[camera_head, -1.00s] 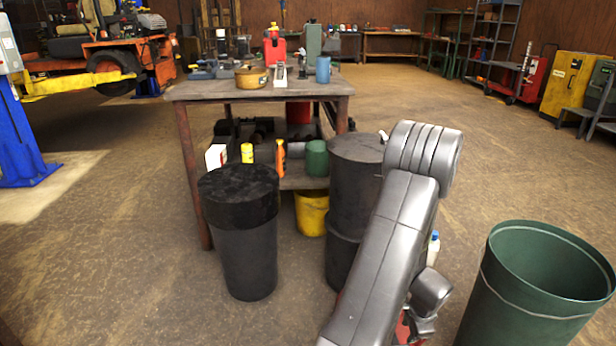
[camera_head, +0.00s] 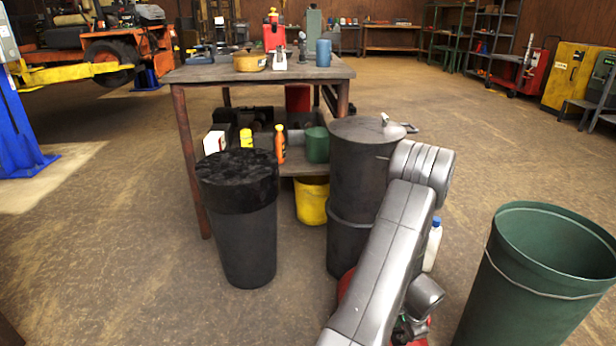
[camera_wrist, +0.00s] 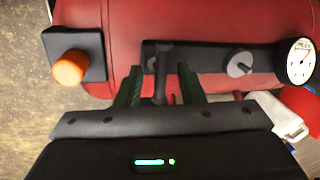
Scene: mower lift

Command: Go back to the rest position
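My gripper (camera_wrist: 161,88) shows in the wrist view with its two green fingers apart. A dark upright handle or lever (camera_wrist: 162,70) on a red tank (camera_wrist: 205,22) stands between the fingers in the picture. I cannot tell whether the fingers touch it. The tank carries an orange knob (camera_wrist: 69,68), a grey round knob (camera_wrist: 239,64) and a pressure gauge (camera_wrist: 299,61). In the head view my grey arm reaches up, bends and comes down at lower right. It hides much of the red tank there, and the fingers cannot be made out.
A dark drum (camera_head: 352,180) stands just left of my arm. A black bin (camera_head: 245,245) stands further left and an open green bin (camera_head: 520,300) on the right. A workbench (camera_head: 200,74) with several items is behind. A white bottle (camera_head: 433,245) is close behind my arm. Open floor lies at right.

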